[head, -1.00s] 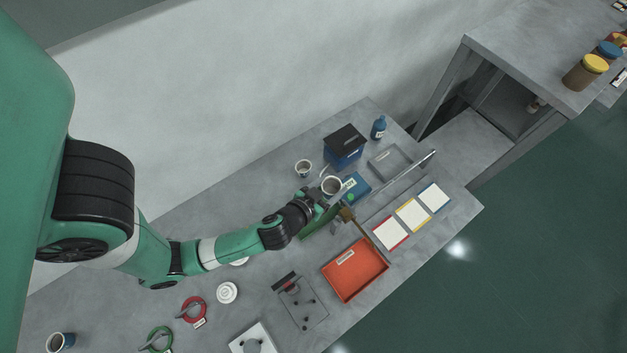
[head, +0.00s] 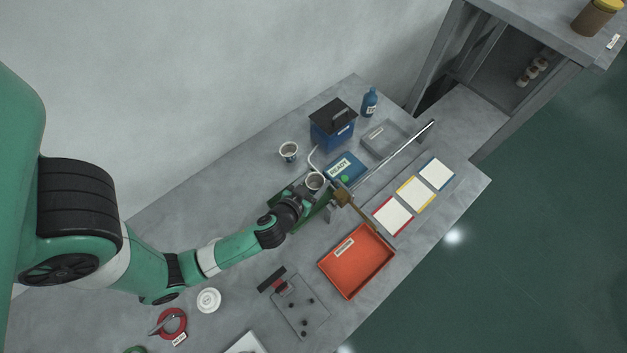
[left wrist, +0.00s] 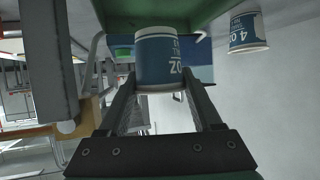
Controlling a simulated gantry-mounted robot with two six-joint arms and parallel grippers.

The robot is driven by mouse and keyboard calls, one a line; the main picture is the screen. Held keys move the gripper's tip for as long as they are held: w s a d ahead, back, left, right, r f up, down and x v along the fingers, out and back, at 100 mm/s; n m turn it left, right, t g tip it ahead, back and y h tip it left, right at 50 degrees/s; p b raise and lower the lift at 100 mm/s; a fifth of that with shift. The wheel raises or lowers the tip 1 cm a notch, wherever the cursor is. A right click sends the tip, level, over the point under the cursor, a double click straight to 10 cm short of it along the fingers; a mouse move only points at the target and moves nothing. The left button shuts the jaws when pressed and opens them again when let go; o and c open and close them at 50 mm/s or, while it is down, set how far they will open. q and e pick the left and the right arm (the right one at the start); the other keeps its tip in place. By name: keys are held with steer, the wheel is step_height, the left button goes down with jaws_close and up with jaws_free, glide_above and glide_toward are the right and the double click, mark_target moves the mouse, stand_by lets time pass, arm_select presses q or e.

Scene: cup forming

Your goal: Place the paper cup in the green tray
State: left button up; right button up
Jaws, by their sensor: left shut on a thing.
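My left gripper (head: 302,194) is shut on a paper cup (head: 314,181), with one finger on each side. The cup is white with a dark blue band, and it also shows in the left wrist view (left wrist: 157,60). The green tray (head: 320,216) lies partly hidden under my gripper and arm. In the upside-down left wrist view the tray's green surface (left wrist: 205,12) borders the cup's base end. I cannot tell whether the cup touches it. My right gripper is not in view.
A second paper cup (head: 289,151) stands beside a blue box with a black lid (head: 332,124). A blue "READY" box (head: 345,168) sits close to the held cup. A brass-coloured part (head: 342,195) and an orange tray (head: 357,261) lie to the right.

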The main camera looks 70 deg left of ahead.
mark_target(311, 191)
arm_select(q)
step_height(311, 191, down, 4)
steer(key=shift+r+b, duration=0.1)
steer(key=shift+b, duration=0.85)
steer(key=shift+r, duration=0.1)
steer(key=shift+f, duration=0.2)
steer(key=o, duration=1.3)
steer(key=shift+r, duration=0.1)
steer(key=shift+o, duration=0.2)
steer(key=shift+r, duration=0.1)
